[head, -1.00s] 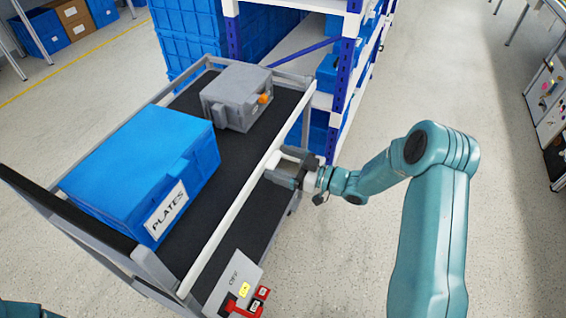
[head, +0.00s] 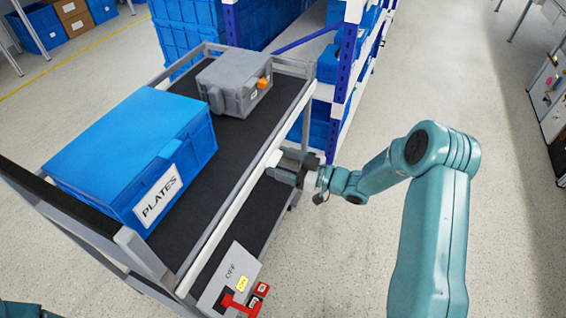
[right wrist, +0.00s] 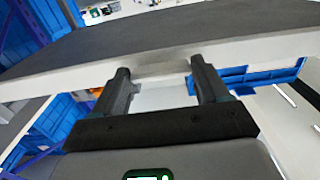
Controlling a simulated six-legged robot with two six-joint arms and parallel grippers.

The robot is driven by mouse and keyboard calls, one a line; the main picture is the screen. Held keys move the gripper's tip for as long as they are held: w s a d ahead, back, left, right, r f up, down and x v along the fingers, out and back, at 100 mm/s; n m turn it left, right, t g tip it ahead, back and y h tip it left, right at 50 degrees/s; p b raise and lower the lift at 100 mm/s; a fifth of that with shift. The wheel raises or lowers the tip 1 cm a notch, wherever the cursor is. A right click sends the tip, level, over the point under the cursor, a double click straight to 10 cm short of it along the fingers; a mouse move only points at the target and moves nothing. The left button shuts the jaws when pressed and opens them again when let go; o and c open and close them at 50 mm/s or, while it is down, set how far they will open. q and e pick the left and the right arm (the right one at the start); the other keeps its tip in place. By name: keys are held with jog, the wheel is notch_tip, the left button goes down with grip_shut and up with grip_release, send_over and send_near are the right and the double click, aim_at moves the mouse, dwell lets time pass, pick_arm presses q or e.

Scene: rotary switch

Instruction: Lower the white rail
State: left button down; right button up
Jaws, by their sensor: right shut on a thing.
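In the right wrist view the rail (right wrist: 250,50) crosses in front of both fingers of the right gripper (right wrist: 161,76); the exact grip is partly hidden. My left gripper is not in view.
On the deck stand a blue PLATES box (head: 130,150) and a grey case (head: 228,82). A shelf rack (head: 345,70) stands behind. The floor at right is open.

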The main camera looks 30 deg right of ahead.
jog(key=o, duration=1.5)
jog(key=shift+f, duration=0.25)
jog(key=shift+s+d, duration=0.1)
jog(key=v, duration=1.6)
jog(key=shift+s, duration=0.1)
jog(key=shift+d, duration=0.1)
